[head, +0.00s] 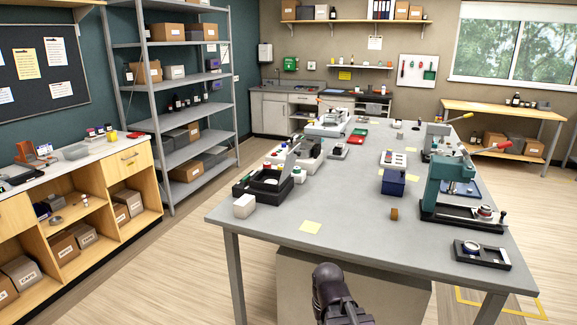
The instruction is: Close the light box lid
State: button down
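A black box (264,184) stands near the left edge of the long grey table. A dark part of my arm (334,295) rises at the bottom middle, in front of the table's near edge and well apart from the box. No gripper fingers show.
A white block (244,206) stands just in front of the black box. A green press (452,185), a blue box (394,183) and a black tray (482,254) stand on the right. A yellow note (310,227) lies on the clear near part of the table (350,235).

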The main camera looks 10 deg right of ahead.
aim_at(290, 160)
jog(key=i, duration=0.9)
jog(key=u, duration=0.1)
jog(key=k, duration=0.9)
jog(key=z, duration=0.25)
jog(key=i, duration=0.45)
jog(key=u, duration=0.15)
